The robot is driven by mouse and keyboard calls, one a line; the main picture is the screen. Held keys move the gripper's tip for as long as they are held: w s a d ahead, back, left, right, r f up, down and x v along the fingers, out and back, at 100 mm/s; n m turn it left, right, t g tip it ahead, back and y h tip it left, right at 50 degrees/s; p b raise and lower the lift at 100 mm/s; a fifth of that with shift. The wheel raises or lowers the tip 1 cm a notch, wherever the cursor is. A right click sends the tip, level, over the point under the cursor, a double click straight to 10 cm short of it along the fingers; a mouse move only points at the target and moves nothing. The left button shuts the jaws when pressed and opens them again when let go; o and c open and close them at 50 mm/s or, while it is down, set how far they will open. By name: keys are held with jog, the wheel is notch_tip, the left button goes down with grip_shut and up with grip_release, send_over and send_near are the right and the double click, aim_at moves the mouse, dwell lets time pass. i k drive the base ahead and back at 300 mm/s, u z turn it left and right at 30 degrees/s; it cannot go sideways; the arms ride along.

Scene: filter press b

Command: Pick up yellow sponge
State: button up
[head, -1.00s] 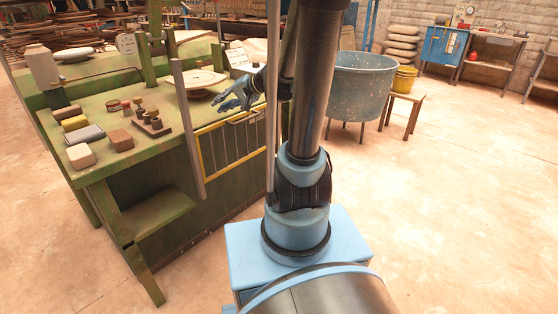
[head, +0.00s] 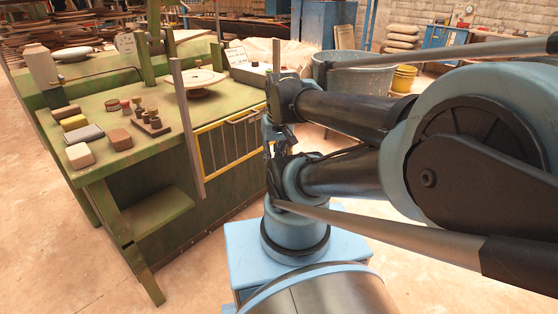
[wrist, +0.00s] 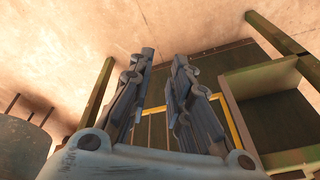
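The yellow sponge (head: 74,123) lies at the left end of the green table (head: 95,178), in a row of small blocks, between a brown block (head: 66,112) and a grey one (head: 84,135). In the wrist view my gripper (wrist: 164,58) is open, with its two fingers apart and nothing between them. It points toward the floor and the table's side, with the yellow frame behind the fingers. The sponge is not seen in the wrist view. In the head view my gripper is partly hidden among my arm links, right of the table and well away from the sponge.
A beige block (head: 80,156), a brown block (head: 119,139) and a stand with small knobs (head: 150,122) share the table top. Upright posts and a yellow frame (head: 202,160) line its right edge. A round tub (head: 350,75) stands behind my arm.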

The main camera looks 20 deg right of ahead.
aim_at(69, 124)
jog(key=u, duration=1.4)
